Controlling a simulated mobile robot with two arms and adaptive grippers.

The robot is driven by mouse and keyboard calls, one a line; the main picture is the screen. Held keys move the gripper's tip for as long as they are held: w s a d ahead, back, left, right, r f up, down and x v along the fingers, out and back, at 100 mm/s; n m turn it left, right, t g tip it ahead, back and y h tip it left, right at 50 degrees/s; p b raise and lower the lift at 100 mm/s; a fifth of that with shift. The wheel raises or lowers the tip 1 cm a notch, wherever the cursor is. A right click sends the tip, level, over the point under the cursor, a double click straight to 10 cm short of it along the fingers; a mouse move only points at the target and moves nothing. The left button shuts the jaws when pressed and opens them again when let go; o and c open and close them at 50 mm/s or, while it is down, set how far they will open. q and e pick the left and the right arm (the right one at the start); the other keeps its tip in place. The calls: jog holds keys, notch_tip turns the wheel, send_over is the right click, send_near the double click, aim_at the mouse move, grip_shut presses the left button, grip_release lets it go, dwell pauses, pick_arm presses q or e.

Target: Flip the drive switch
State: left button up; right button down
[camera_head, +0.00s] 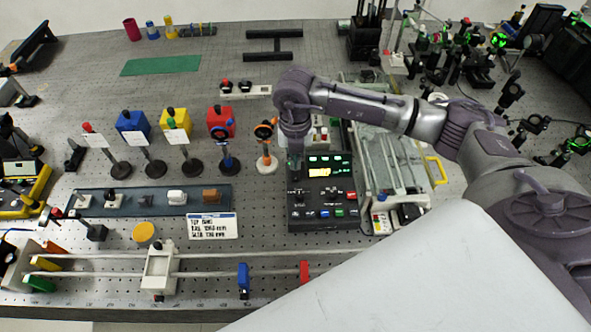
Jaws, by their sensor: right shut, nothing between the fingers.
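A black control box (325,215) stands right of the middle of the bench. Its face has green lit displays, a yellow display, and red, blue and green buttons. Small controls show at its left side, but I cannot tell which one is the drive switch. My right arm reaches in from the right. My right gripper (296,174) points down at the upper left part of the box, shut and empty. I cannot tell whether the fingertips touch the box. The gripper hides part of the box's upper left edge. My left gripper is not in view.
An orange-topped post (265,145) stands close left of the gripper. A glass-topped rail unit (395,165) is right of the box. A label card (212,226) and a tray of parts (92,207) lie to the left. A rail with a white carriage (158,270) runs in front.

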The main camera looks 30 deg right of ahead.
jog(key=shift+r+p, duration=1.35)
jog(key=shift+r, duration=1.2)
jog(key=shift+f, duration=0.1)
